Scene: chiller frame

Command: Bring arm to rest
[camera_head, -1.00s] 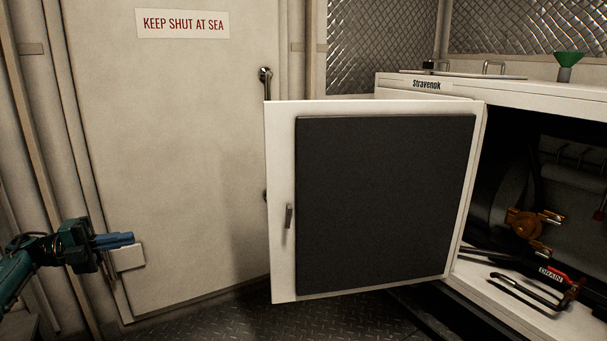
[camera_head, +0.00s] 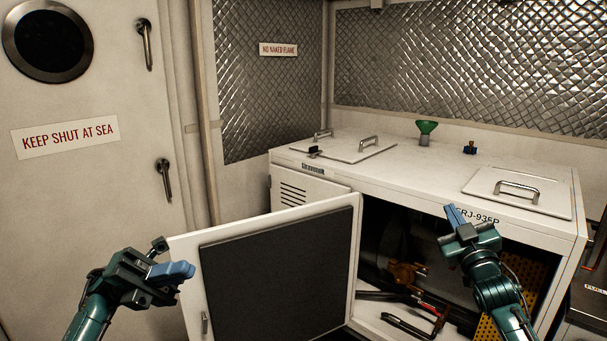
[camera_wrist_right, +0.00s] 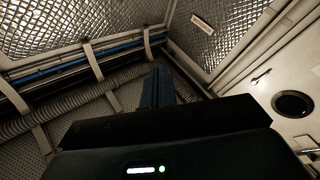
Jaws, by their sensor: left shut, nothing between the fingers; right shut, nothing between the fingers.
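My left gripper (camera_head: 172,271) is at the lower left in the head view, its blue fingers closed and empty, close to the free edge of the open cabinet door (camera_head: 184,292); I cannot tell whether they touch. My right gripper (camera_head: 455,215) is raised in front of the cabinet's top edge at the right, its blue fingers together and empty. In the right wrist view its fingers (camera_wrist_right: 158,88) point up toward the ceiling and quilted wall panels, with nothing between them.
The white cabinet (camera_head: 440,170) stands open, with a dark interior holding an orange valve (camera_head: 405,272) and tools. On top are lidded hatches with handles and a green funnel (camera_head: 426,128). A closed white door (camera_head: 90,180) with a porthole is at the left.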

